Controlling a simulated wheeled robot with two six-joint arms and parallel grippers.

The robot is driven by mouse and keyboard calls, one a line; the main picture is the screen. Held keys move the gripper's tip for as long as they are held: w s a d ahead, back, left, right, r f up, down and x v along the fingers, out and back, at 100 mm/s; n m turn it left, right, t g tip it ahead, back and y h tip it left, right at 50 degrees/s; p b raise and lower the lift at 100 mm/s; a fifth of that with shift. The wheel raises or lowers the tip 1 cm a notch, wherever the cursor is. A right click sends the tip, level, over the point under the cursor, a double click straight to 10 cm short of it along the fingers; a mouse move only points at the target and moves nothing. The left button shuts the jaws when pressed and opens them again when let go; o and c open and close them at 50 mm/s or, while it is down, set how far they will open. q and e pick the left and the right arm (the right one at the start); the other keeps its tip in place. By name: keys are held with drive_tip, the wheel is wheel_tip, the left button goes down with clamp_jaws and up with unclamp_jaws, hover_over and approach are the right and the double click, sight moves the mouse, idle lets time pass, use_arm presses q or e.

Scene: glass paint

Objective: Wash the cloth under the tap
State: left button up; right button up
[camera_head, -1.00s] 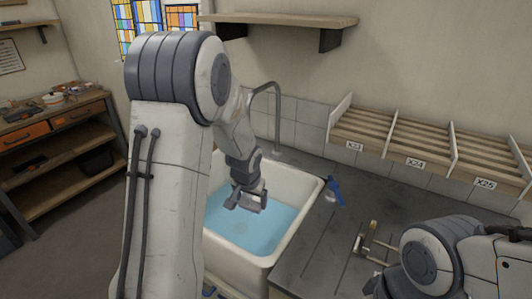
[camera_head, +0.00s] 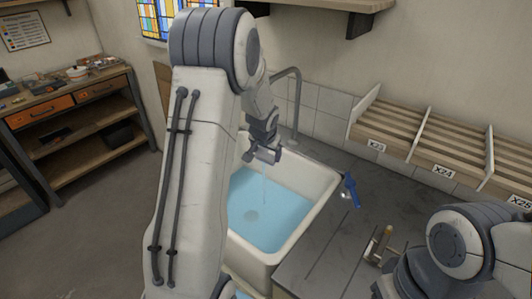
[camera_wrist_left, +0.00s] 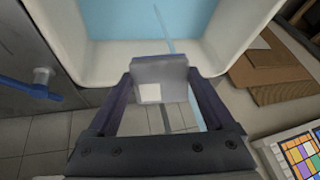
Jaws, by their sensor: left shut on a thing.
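My left gripper (camera_head: 264,156) is at the rear of the white sink (camera_head: 322,192), just below the tap's bent spout (camera_head: 288,72). It is shut on a small pale grey piece, seemingly the cloth (camera_wrist_left: 160,72), which sits between the fingertips in the left wrist view. A white square patch shows on its face. A thin stream of water (camera_head: 264,188) shows below the gripper, above blue water (camera_head: 272,212) in the basin. The stream also shows in the left wrist view (camera_wrist_left: 164,32). My right arm is at lower right; its fingertips are not clear.
A blue lever (camera_head: 350,188) is at the sink's right edge. A small wooden-handled item (camera_head: 380,244) is on the dark counter (camera_head: 325,240). Labelled wooden racks (camera_head: 440,140) stand along the wall. A workbench (camera_head: 70,120) is at left.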

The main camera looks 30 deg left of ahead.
use_arm(q)
drive_tip(key=w+a+f+p, duration=0.1)
drive_tip(key=w+a+p, duration=0.2)
drive_tip(key=w+p, duration=0.2)
drive_tip(key=shift+w+a+f+p, duration=0.3)
drive_tip(key=shift+w+a+f, duration=0.1)
drive_tip(key=shift+w, duration=1.2)
drive_tip(key=shift+w+d+b, duration=0.25)
drive_tip(key=shift+d+b, duration=0.35)
drive_tip(key=shift+b, duration=0.1)
drive_tip(key=shift+a, duration=0.15)
drive_tip(key=shift+s+a+p, duration=0.25)
drive_tip(key=shift+a+p, duration=0.2)
drive_tip(key=shift+d, duration=0.1)
